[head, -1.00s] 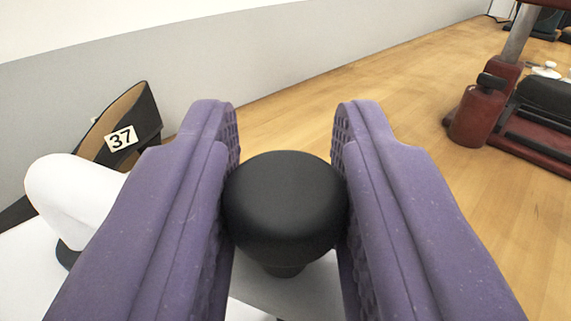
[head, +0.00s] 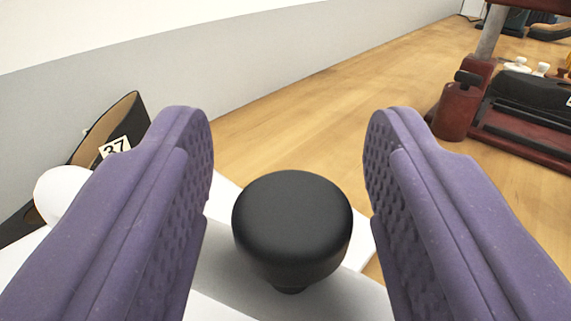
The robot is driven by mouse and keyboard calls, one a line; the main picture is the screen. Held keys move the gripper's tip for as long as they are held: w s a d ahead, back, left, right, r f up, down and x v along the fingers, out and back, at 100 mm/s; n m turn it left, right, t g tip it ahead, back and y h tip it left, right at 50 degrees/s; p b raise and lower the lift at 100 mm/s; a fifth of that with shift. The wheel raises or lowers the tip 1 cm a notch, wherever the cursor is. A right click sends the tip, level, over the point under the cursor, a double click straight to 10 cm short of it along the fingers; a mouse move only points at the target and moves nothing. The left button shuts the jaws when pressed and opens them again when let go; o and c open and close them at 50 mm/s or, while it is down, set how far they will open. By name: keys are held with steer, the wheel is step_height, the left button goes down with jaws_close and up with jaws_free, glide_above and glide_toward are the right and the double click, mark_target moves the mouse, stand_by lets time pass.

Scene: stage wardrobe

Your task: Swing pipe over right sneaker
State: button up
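My gripper (head: 290,130) has two purple, textured fingers. They stand apart, with a gap on each side of a round black knob (head: 292,220). The knob sits between the fingers on a short dark stem, above a smooth white-grey rounded part (head: 225,270). That part may be the pipe, but I cannot tell for sure. A white rounded end (head: 58,186) shows at the left, partly behind the left finger. No sneaker can be made out clearly. The fingers hide much of what lies below them.
A dark, tan-lined item (head: 108,128) with a "37" tag (head: 115,147) leans by the grey-white wall at the left. A dark red machine (head: 457,108) with a black part stands on the wooden floor (head: 300,120) at the right. Bare floor lies between.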

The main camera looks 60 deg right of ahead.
steer(key=p+v, duration=0.2)
steer(key=v, duration=0.6)
